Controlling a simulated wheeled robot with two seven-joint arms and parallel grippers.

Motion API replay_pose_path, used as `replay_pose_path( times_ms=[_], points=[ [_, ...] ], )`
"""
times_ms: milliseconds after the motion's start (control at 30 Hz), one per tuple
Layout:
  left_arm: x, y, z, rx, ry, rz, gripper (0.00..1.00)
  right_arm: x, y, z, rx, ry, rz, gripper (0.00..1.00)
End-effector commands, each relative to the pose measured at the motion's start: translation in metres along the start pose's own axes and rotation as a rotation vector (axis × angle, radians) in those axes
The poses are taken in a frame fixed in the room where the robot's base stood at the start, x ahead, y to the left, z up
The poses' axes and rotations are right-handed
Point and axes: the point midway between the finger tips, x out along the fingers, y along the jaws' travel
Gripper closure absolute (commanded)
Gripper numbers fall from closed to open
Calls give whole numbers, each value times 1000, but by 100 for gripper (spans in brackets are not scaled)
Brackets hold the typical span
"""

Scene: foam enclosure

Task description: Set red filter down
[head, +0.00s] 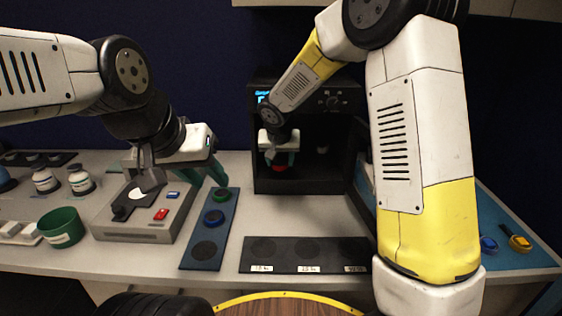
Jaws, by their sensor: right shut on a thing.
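The red filter (279,168) is a small red piece, mostly hidden, between the fingers of my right gripper (280,160). That gripper is shut on it, at the opening of the black enclosure (310,183). My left gripper (207,178) has its teal fingers spread and appears empty, above the right side of the grey device. A dark blue strip (229,208) lies to the right of that device. It carries a green ring filter (221,195) and a blue ring filter (213,217). Its near round spot (204,250) is dark and bare.
The grey device (130,236) has a red and a blue button. A black mat (285,258) with labelled round spots lies at the front. A green cup (61,228) and bottles (81,181) stand left. A blue mat (525,262) lies right. Bare table shows before the enclosure.

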Motion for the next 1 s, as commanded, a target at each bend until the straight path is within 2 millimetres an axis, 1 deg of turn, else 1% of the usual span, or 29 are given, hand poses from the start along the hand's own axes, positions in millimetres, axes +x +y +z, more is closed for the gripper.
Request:
replay_pose_path(
  times_ms=[33,267,500,867,900,1000],
  points=[
    [0,0,0,0,0,0,64,3,0,-6,3,0,0,97],
    [0,0,0,0,0,0,64,11,0,-19,1,0,0,97],
    [0,0,0,0,0,0,64,40,0,-2,-2,-1,0,97],
    [0,0,0,0,0,0,64,44,0,0,-1,1,1,97],
    [0,0,0,0,0,0,64,44,0,0,0,1,0,47],
    [0,0,0,0,0,0,64,43,0,-1,0,1,0,29]
  ],
)
